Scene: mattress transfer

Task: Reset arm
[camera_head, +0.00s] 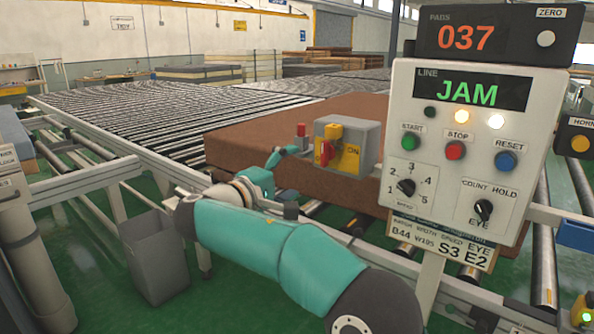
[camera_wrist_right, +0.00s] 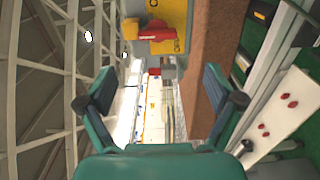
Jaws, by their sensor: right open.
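My right arm reaches in from the lower right, and its teal right gripper (camera_head: 280,157) is near the grey and yellow switch box (camera_head: 347,146), just left of it. In the right wrist view, the gripper (camera_wrist_right: 158,88) is open with nothing between its fingers. The box's red handle (camera_wrist_right: 157,32) shows at the top of that view, beyond the fingers. A gap from the gripper to the box cannot be judged exactly. A brown mattress (camera_head: 260,136) lies on the rollers behind the gripper. My left gripper is not in view.
A control panel (camera_head: 470,150) reads JAM, with lit lamps and START, STOP and RESET buttons. A counter (camera_head: 490,35) above it reads 037. A grey bin (camera_head: 158,262) stands at lower left. The roller conveyor (camera_head: 120,107) extends behind, left of the mattress.

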